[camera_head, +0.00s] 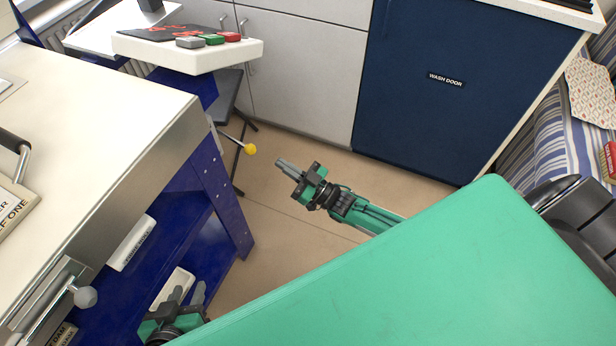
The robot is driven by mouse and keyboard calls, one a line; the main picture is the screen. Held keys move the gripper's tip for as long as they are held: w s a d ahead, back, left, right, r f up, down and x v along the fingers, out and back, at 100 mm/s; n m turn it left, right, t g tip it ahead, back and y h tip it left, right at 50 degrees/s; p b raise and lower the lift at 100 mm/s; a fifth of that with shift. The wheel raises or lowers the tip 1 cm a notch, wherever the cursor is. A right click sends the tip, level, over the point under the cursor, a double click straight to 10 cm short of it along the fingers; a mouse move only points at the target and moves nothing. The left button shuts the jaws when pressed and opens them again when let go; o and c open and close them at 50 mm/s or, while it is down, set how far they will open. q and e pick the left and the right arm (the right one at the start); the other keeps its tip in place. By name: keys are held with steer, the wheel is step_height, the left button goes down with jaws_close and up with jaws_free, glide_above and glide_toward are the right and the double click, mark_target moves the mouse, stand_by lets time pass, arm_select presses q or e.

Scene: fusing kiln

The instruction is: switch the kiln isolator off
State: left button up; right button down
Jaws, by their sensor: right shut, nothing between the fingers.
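A lever with a yellow ball knob (250,149) sticks out to the right from the blue frame beside the pale bench. No label on it is readable, so I cannot tell whether it is the kiln isolator. My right gripper (281,163) is shut and empty. In the picture its fingertips are a little right of and below the yellow knob, apart from it. My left gripper (188,292) is open, low at the bottom, in front of the blue shelf unit. Its wrist is partly hidden by my green body panel.
The pale bench (90,130) fills the left, with a grey-knobbed handle (85,297) at its front. A white ledge (190,57) holds grey, green and red blocks. A blue wash door (440,90) stands behind. Bare floor (290,245) lies between bench and door.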

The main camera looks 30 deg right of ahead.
arm_select(q)
steer(key=shift+a+f, duration=0.1)
steer(key=shift+a, duration=0.25)
arm_select(e)
steer(key=v, duration=0.6)
steer(key=shift+s+d, duration=0.1)
